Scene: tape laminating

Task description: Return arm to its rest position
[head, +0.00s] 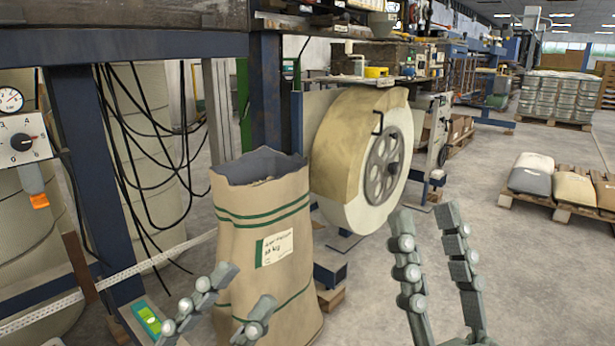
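My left gripper (246,288) is low in the head view, in front of the paper sack. Its two fingers are apart, with only the sack visible between them. My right gripper (426,214) points upward at the lower right, in front of the bare floor and right of the large roll. Its fingers are spread with nothing between them. The tan sack (270,230) stands upright with its top open, green stripes and a white label. Whether the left fingers touch the sack cannot be told. The rest of both arms is outside the view.
A large tape roll (340,150) with a grey hub and crank stands behind the sack. A blue machine frame (85,170) with hanging black cables and a dial panel (22,140) is at the left. Filled bags (531,175) lie on pallets at the right. Floor between is clear.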

